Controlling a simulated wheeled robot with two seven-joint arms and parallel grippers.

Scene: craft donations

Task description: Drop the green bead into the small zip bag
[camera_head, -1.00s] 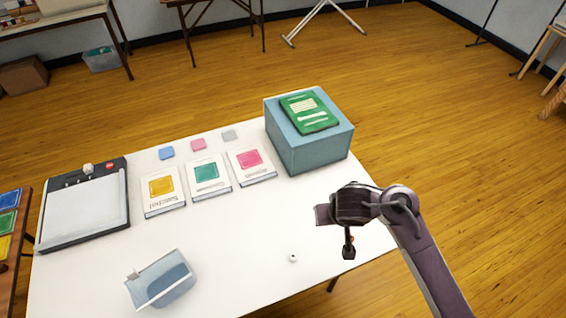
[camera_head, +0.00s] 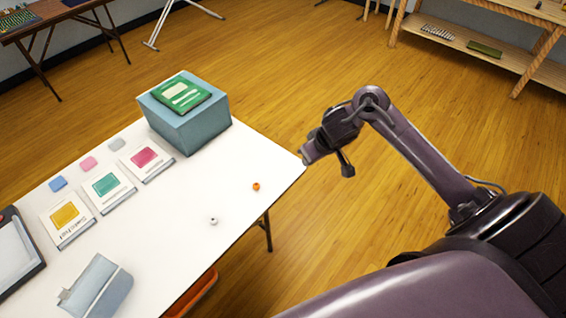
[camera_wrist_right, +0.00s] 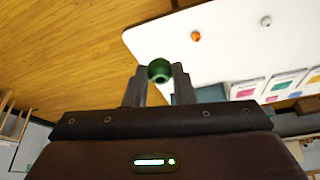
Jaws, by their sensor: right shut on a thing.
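The green bead (camera_wrist_right: 159,70) is pinched between the fingertips of my right gripper (camera_wrist_right: 160,80) in the right wrist view. In the head view my right gripper (camera_head: 346,168) is off the right edge of the white table, and the bead in it cannot be made out. The small zip bag appears to be the pale blue, open-topped pouch (camera_head: 97,288) at the table's lower left, well away from the gripper. My left gripper is not in view.
On the white table (camera_head: 190,240) lie a white bead (camera_head: 214,221) and an orange bead (camera_head: 256,186). A blue box (camera_head: 190,128) with a green booklet (camera_head: 182,94) stands at the back corner. Cards with coloured squares (camera_head: 106,187) lie left of it. The table between beads and pouch is clear.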

